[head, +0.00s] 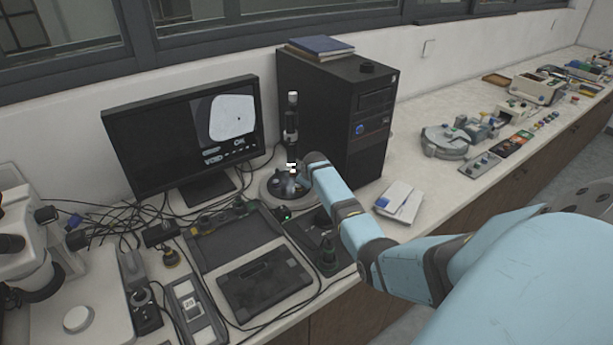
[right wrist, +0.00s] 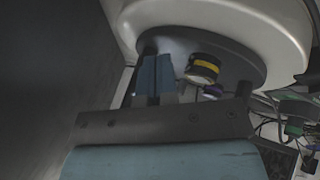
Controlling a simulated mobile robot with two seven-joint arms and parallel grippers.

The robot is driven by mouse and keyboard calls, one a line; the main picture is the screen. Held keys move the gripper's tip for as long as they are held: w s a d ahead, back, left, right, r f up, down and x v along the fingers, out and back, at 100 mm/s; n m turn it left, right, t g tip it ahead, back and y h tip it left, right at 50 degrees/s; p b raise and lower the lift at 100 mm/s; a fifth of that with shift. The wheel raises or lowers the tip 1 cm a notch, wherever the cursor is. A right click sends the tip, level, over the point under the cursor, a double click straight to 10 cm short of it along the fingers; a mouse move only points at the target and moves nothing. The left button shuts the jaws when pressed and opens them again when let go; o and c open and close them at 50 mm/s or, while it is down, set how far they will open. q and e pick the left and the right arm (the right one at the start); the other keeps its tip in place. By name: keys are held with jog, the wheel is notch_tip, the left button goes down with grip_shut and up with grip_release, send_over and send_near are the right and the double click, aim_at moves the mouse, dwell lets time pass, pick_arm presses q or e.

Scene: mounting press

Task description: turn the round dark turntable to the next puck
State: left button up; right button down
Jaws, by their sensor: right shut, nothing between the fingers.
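The round dark turntable (head: 279,188) sits on a pale round base under an upright black microscope tube (head: 291,120). In the right wrist view the turntable (right wrist: 225,60) shows its dark surface close up, with the pale base (right wrist: 240,18) beyond it. A dark puck with a yellow band (right wrist: 203,67) stands on it, with a purple puck (right wrist: 213,91) partly behind my gripper's body. My right gripper (right wrist: 154,62) is shut and empty, its blue fingers together over the turntable's edge beside the banded puck. Whether they touch the turntable is unclear. My left gripper is out of view.
A monitor (head: 185,130) and a black computer tower (head: 335,110) stand close behind the turntable. Cables, a dark tray (head: 262,285) and a knobbed unit (head: 327,255) crowd the front. A white box (head: 399,201) lies to the right, with clear bench around it.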

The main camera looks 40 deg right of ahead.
jog(key=shift+w+d, duration=0.2)
jog(key=shift+d, duration=0.05)
jog(key=shift+d+r, duration=0.1)
jog(key=shift+r, duration=0.1)
dwell(0.6)
